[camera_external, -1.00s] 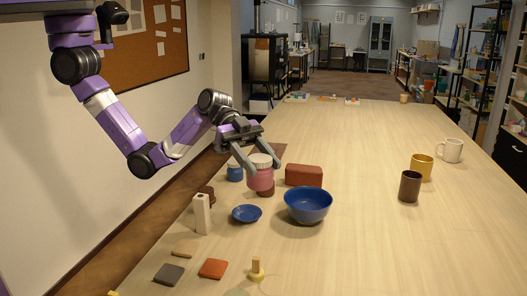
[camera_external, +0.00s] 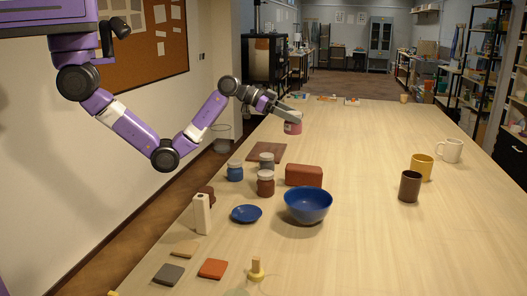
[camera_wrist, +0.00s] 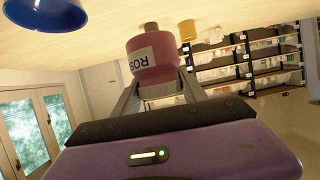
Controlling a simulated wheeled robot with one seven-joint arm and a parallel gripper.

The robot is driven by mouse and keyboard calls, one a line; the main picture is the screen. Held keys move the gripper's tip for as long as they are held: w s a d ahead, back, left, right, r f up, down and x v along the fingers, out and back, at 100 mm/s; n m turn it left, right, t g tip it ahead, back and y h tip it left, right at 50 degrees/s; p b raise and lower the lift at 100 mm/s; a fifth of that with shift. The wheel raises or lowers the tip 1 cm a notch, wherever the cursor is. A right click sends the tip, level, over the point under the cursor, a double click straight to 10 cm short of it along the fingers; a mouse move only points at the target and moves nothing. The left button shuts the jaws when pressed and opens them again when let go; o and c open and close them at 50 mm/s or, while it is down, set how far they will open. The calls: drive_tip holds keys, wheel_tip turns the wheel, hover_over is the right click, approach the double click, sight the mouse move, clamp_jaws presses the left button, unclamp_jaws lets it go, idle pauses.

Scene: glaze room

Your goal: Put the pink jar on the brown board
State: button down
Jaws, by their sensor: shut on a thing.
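My gripper (camera_external: 290,117) is shut on the pink jar (camera_external: 293,127), which has a pale lid, and holds it out over the table. In the wrist view the jar (camera_wrist: 155,62) sits between my fingers, with a white label whose letters appear upside down. The brown board (camera_external: 266,150) lies flat on the table, below and to the left of the jar in the outside view. The jar is apart from the board. The board's near edge is partly hidden behind a grey jar.
The grey jar (camera_external: 266,162), a blue jar (camera_external: 235,172) and a brown jar (camera_external: 265,186) stand just in front of the board. A red-brown block (camera_external: 304,175) and a blue bowl (camera_external: 307,205) are to their right. Mugs (camera_external: 421,168) stand far right; mid-table is clear.

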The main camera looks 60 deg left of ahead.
drive_tip(key=w+a+n+t+y+b, duration=0.1)
drive_tip(key=w+a+n+y, duration=0.15)
drive_tip(key=a, duration=0.55)
drive_tip(key=w+a+n+t+y+b, duration=0.15)
drive_tip(key=w+a, duration=0.25)
drive_tip(key=a, duration=0.4)
drive_tip(key=n+y+p, duration=0.1)
drive_tip(key=n+y, duration=0.5)
drive_tip(key=y, duration=0.1)
hover_over(268, 151)
drive_tip(key=shift+t, duration=0.45)
wheel_tip(268, 151, down, 19)
drive_tip(key=shift+a+r, duration=0.1)
drive_tip(key=shift+a, duration=0.05)
drive_tip(key=c, duration=0.6)
unclamp_jaws()
drive_tip(key=shift+f, duration=0.2)
drive_tip(key=shift+r, duration=0.1)
